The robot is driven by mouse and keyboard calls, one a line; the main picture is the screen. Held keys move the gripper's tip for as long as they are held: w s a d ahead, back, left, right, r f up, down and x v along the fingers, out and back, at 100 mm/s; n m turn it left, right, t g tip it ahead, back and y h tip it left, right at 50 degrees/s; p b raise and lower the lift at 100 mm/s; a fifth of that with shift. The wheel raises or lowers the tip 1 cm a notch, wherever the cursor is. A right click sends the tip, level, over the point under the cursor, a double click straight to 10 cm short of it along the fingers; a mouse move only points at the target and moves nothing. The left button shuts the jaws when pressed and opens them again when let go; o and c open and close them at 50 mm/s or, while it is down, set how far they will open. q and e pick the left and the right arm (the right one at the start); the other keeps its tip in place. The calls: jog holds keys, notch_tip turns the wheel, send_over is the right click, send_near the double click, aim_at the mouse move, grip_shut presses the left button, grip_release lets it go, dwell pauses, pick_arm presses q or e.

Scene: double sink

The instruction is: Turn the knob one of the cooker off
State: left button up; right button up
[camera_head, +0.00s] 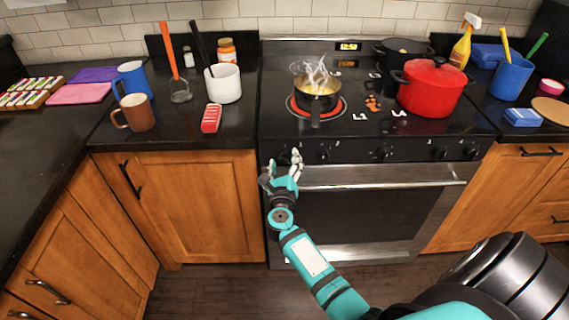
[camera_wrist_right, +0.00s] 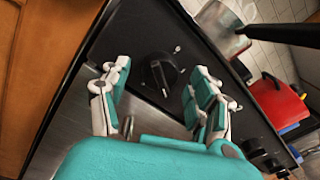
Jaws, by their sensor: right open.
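The cooker (camera_head: 400,173) has a row of dark knobs along its black front panel. My right gripper (camera_head: 283,166) is at the left end of this row in the head view, its fingers pointing up at the panel. In the right wrist view, a black knob (camera_wrist_right: 160,73) shows between the two spread teal-and-white fingers. The gripper is open and does not appear closed on the knob. In the head view the hand largely hides this knob. A burner (camera_head: 292,107) glows red under a steaming pot (camera_head: 318,100). My left gripper is out of view.
The pot's dark handle (camera_head: 315,120) juts toward the front, above the panel. A red pot (camera_head: 430,88) stands on the right of the hob. The oven handle (camera_head: 385,177) runs below the knobs. Mugs and a white crock (camera_head: 223,84) stand on the left counter.

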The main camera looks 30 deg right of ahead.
jog(key=c, duration=1.2)
jog(key=shift+n, duration=0.5)
jog(key=n+p, duration=0.2)
jog(key=n, duration=0.3)
jog(key=n+t+p, duration=0.1)
jog(key=n, duration=0.5)
jog(key=shift+f+n+p, duration=0.1)
jog(key=shift+n+p, duration=0.2)
jog(key=shift+p, duration=0.1)
jog(key=n+p, duration=0.1)
jog(key=n, duration=0.2)
jog(key=n+y+p, duration=0.1)
jog(key=n, duration=0.2)
jog(key=shift+f+n+t, duration=0.1)
jog(key=shift+n+t, duration=0.2)
jog(key=shift+n, duration=0.1)
jog(key=n+p, duration=0.2)
jog(key=n, duration=0.3)
jog(key=shift+f+n+y, duration=0.1)
jog(key=shift+n+y, duration=0.2)
jog(key=shift+n, duration=0.1)
